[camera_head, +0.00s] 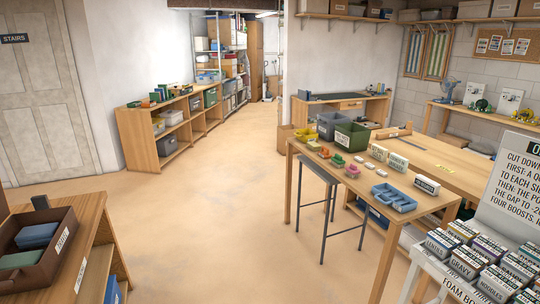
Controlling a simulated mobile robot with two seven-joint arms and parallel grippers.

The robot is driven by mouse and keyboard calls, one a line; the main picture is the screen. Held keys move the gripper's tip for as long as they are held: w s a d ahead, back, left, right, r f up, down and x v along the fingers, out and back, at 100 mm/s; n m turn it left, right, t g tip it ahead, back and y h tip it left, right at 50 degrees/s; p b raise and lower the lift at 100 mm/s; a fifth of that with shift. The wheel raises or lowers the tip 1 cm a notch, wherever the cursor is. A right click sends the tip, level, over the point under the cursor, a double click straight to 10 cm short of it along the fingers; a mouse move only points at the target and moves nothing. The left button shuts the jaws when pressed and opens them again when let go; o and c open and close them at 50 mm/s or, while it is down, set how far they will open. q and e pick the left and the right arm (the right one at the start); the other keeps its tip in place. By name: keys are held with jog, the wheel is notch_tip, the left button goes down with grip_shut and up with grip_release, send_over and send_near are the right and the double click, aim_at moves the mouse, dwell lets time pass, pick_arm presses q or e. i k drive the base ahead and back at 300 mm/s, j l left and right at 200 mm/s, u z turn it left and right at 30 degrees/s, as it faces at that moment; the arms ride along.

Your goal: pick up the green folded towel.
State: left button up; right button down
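A green folded cloth, which looks like the green folded towel (20,260), lies in a brown tray (62,222) at the lower left of the head view. The tray stands on a wooden cabinet (92,212). A blue folded cloth (38,235) lies in the same tray, behind the green one. The tray's left side is cut off by the picture edge. Neither of my grippers is in view.
A small dark block (40,202) stands on the cabinet behind the tray. Open floor (200,220) lies right of the cabinet. A stand with labelled boxes (470,262) fills the lower right.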

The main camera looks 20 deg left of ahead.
aim_at(16, 261)
jog(key=i+j+u, duration=0.1)
jog(key=i+u, duration=0.15)
jog(key=u, duration=0.2)
jog(key=i+u, duration=0.25)
jog(key=u, duration=0.15)
jog(key=i+l+u, duration=0.1)
jog(key=i+u, duration=0.15)
jog(key=u, duration=0.2)
jog(key=i+u, duration=0.45)
jog(key=u, duration=0.25)
jog(key=i+u, duration=0.25)
jog(key=u, duration=0.15)
